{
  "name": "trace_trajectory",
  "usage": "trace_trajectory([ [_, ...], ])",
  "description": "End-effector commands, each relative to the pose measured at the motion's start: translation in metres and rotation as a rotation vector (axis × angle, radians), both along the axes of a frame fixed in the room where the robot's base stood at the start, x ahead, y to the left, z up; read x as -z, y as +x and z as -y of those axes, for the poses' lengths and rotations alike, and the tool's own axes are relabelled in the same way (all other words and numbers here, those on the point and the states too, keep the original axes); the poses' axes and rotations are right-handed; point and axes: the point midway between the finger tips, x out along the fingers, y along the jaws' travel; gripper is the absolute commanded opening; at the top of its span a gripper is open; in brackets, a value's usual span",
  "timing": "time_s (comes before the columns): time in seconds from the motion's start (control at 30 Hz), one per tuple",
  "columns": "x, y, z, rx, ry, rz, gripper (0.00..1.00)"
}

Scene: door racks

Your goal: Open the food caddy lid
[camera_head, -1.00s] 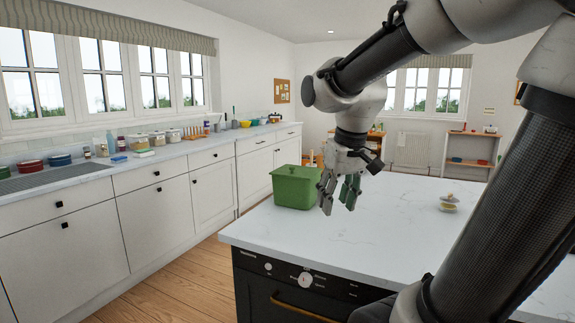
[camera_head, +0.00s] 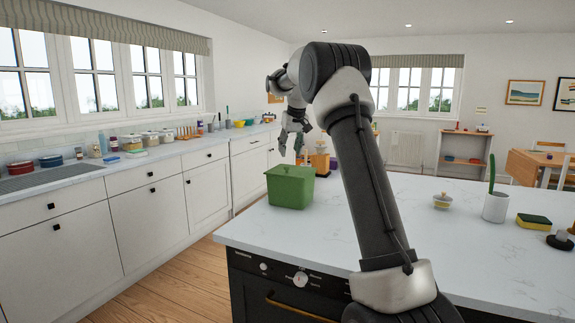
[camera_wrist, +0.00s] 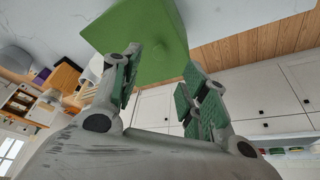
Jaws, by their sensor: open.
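The green food caddy (camera_head: 290,189) stands upright on the left end of the white island worktop, with its lid (camera_head: 291,171) down. My gripper (camera_head: 292,150) is above and behind the caddy in the head view, with its fingers pointing down. In the wrist view the caddy (camera_wrist: 140,35) fills the top middle, just beyond the fingertips. My gripper (camera_wrist: 160,85) is open there, its two green-padded fingers apart with nothing between them. I cannot tell whether a finger touches the caddy.
The island worktop (camera_head: 300,235) is clear in front of the caddy. An orange-brown object (camera_head: 320,160) is behind the caddy. Wall counters run along the left.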

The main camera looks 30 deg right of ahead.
Motion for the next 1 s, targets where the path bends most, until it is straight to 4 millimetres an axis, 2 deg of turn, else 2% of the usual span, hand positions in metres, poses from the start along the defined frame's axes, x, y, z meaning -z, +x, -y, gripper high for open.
trace_trajectory([
  [0.4,0.059,0.024,0.002,-0.001,0.001,-0.002,0.44],
  [0.57,0.068,0.028,0.003,-0.001,0.001,0.0,0.44],
  [0.8,0.069,0.028,0.003,-0.001,0.001,0.0,0.44],
  [0.87,0.069,0.028,0.003,-0.001,0.001,0.0,0.35],
  [1.0,0.069,0.028,0.003,0.0,0.001,0.0,0.09],
])
